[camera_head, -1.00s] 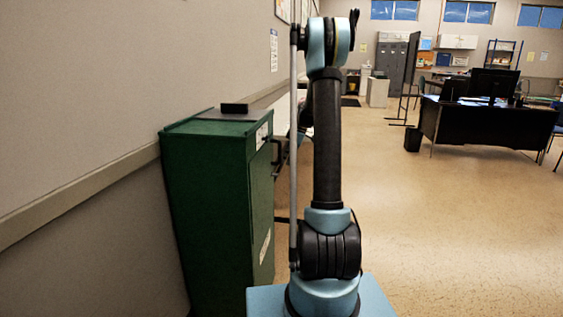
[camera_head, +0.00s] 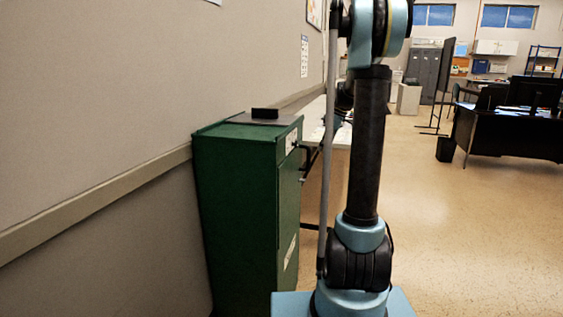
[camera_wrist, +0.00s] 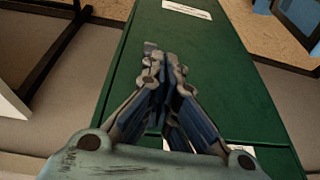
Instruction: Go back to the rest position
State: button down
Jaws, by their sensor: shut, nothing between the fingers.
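My gripper (camera_wrist: 157,60) shows in the wrist view with its two fingers together and nothing between them. Behind the fingers in that view is the green face of the cabinet (camera_wrist: 235,85), with a white label near its top edge. I cannot tell whether the fingertips touch it. In the head view my arm stands upright in the middle, and the green cabinet (camera_head: 235,185) stands to its left against the wall. The gripper itself is hidden or too unclear to make out in the head view.
A small black object (camera_head: 264,113) lies on the cabinet top. A pale table (camera_head: 312,120) stands behind the cabinet, partly hidden by my arm. A black desk (camera_head: 510,135) and a black bin (camera_head: 445,148) are at the far right. The floor (camera_head: 460,240) on the right is clear.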

jog(key=s+a+m+h, duration=0.15)
jog(key=s+m, duration=0.25)
jog(key=s, duration=0.8)
jog(key=s+a+m+h, duration=0.1)
jog(key=s+a+m, duration=0.2)
jog(key=s, duration=0.9)
jog(key=s+f+m, duration=0.3)
jog(key=s+f, duration=0.3)
jog(key=s, duration=0.3)
jog(key=s+d+f+m+t+h, duration=0.1)
jog(key=s+f+m, duration=0.3)
jog(key=s+f, duration=0.3)
jog(key=shift+s+f, duration=0.2)
jog(key=shift+s, duration=0.7)
jog(key=shift+w+f, duration=0.2)
jog(key=shift+w, duration=0.25)
jog(key=shift+d, duration=0.15)
